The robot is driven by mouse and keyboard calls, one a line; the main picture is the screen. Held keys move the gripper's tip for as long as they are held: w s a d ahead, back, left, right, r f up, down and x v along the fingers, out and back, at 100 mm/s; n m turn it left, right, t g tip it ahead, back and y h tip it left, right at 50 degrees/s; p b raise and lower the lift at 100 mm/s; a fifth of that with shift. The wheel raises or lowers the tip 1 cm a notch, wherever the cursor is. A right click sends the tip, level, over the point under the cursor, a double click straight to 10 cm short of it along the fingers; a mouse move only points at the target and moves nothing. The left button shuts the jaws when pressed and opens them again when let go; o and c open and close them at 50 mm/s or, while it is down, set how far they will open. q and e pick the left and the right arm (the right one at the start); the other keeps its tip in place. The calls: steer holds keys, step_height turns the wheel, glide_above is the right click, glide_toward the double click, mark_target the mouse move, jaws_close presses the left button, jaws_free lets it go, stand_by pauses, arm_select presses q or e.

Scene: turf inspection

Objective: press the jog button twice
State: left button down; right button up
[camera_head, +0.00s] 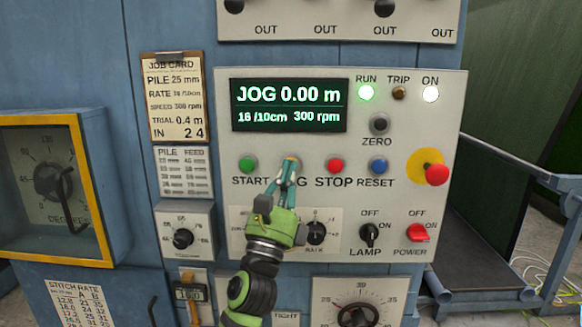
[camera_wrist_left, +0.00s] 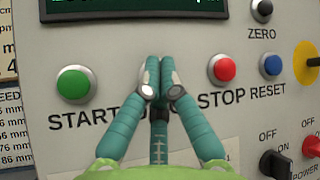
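My left gripper (camera_head: 288,164) is shut and empty, its teal fingertips together in front of the panel between the START and STOP buttons. The fingers cover the jog button and most of its label; only the end of the label shows. In the left wrist view the closed fingertips (camera_wrist_left: 160,66) point at the panel in that same gap. I cannot tell whether they touch the button. The display (camera_head: 289,105) reads JOG 0.00 m, 16 /10cm, 300 rpm. My right gripper is in neither view.
The green START button (camera_head: 247,164) is left of the fingers; the red STOP (camera_head: 335,166) and blue RESET (camera_head: 379,166) buttons are right. A red emergency knob (camera_head: 437,174) on yellow is farther right. Dials and LAMP (camera_head: 369,234) and POWER (camera_head: 418,233) switches sit below.

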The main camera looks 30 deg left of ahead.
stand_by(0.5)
arm_select(q)
steer(key=shift+s+d+f, duration=0.1)
steer(key=shift+s+d, duration=0.3)
steer(key=shift+s, duration=0.25)
steer(key=s+d, duration=0.1)
steer(key=s+p, duration=0.1)
steer(key=s, duration=0.1)
steer(key=s+d, duration=0.1)
steer(key=shift+s+d, duration=0.15)
steer(key=shift+d, duration=0.15)
stand_by(0.7)
